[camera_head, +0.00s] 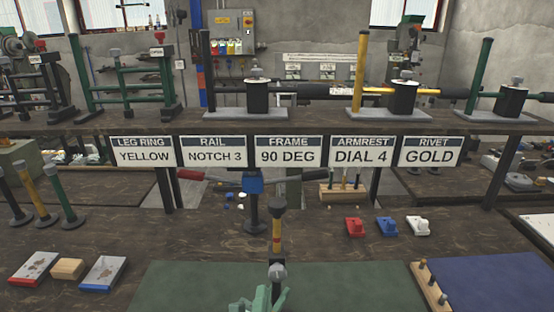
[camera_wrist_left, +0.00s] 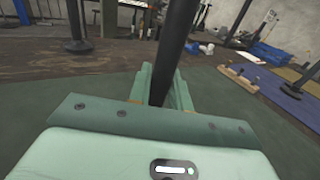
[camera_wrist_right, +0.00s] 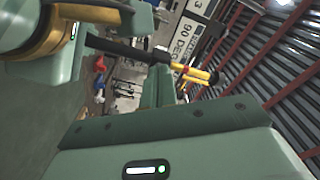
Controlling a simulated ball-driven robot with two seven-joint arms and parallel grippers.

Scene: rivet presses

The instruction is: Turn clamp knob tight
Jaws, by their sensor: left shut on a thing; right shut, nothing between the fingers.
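An upright post (camera_head: 277,238) with a yellow section and a dark top stands in front of me at the bottom middle of the head view. A grey knob (camera_head: 278,271) sits low on it. My left gripper (camera_wrist_left: 160,92) is shut on the dark post (camera_wrist_left: 178,45). In the right wrist view, the dark rod (camera_wrist_right: 120,46) runs from my left arm to a yellow end piece (camera_wrist_right: 196,76). My right gripper (camera_wrist_right: 163,82) is shut and empty, close beside that rod; I cannot tell whether they touch. Green finger parts (camera_head: 262,301) show below the knob; whose they are is unclear.
A blue clamp head (camera_head: 252,183) on a dark stand is behind the post. Signs (camera_head: 288,151) hang below a shelf of presses. Red, blue and white blocks (camera_head: 387,227) lie right. A green mat (camera_head: 190,285) covers the front; a peg rack (camera_head: 430,288) stands at its right edge.

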